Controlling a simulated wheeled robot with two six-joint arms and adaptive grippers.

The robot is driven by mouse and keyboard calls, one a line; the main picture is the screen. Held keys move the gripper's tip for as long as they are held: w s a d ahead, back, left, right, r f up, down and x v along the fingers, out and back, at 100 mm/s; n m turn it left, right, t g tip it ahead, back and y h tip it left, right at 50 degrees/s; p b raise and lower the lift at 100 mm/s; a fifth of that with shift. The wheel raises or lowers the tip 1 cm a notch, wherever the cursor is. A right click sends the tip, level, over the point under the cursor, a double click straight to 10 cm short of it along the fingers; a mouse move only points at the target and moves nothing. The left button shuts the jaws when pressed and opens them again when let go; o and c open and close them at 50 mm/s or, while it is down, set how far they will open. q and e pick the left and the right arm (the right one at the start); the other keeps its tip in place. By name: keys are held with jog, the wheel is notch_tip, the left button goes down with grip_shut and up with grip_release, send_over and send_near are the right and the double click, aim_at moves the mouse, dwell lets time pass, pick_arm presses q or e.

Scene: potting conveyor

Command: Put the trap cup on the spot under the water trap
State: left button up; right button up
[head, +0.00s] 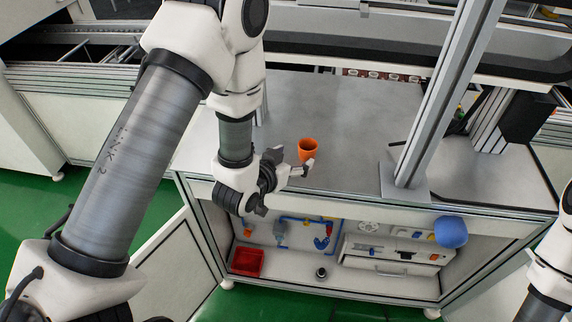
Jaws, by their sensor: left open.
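An orange cup (308,149) stands upright on the grey tabletop (345,120), just beyond my left gripper. My left gripper (294,162) is open at the table's front edge. One fingertip is close to the cup's lower side, and I cannot tell whether it touches. Below the tabletop, blue pipework with a clear, bowl-like fitting (281,232) runs along the back panel, perhaps the water trap. A small dark round piece (321,272) is on the lower shelf; I cannot tell if it is a cup or a marked spot. My right gripper is out of view.
A red bin (246,262) sits on the lower shelf at the left. A blue ball-like object (450,231) is at the shelf's upper right. A metal post (440,100) rises from the tabletop on the right. A conveyor runs behind. The tabletop's middle is clear.

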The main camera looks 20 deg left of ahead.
aim_at(303, 152)
pick_arm(q)
jog(key=shift+o, duration=0.3)
jog(key=v, duration=0.3)
jog(key=shift+s, duration=0.2)
jog(key=shift+o, duration=0.3)
jog(key=x, duration=0.4)
jog(key=shift+w+a, duration=0.25)
jog(key=shift+a, duration=0.05)
jog(key=x, duration=0.2)
jog(key=p+x, duration=0.1)
jog(key=x, duration=0.1)
jog(key=p+x, duration=0.1)
jog(key=x, duration=0.2)
jog(key=shift+d, duration=0.3)
jog(key=shift+w+f, duration=0.15)
jog(key=shift+f, duration=0.05)
jog(key=c, duration=1.1)
jog(key=shift+r, duration=0.15)
jog(key=shift+c, duration=0.2)
